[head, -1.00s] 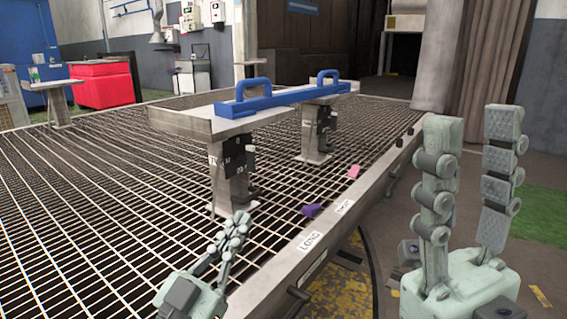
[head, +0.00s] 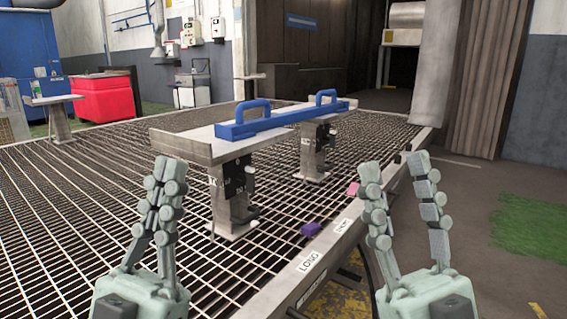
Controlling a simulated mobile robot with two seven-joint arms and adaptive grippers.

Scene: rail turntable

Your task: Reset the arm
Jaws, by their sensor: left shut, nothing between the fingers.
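My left gripper (head: 172,170) is at the lower left, fingers pointing up and their tips together, with nothing between them. It is in front of the grating table, left of the near pedestal in the picture. My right gripper (head: 395,168) is at the lower right, its two fingers pointing up and spread apart, empty. It is in front of the table's right edge. A blue bar with two handles (head: 285,122) lies along the grey tray (head: 177,143) on two pedestals. Neither gripper touches the bar.
A purple block (head: 311,230) and a pink block (head: 353,188) lie near the right edge of the grating table (head: 60,200). White labels (head: 309,262) sit on that edge. A red bin (head: 103,98) stands at the back left. Floor right of my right gripper is open.

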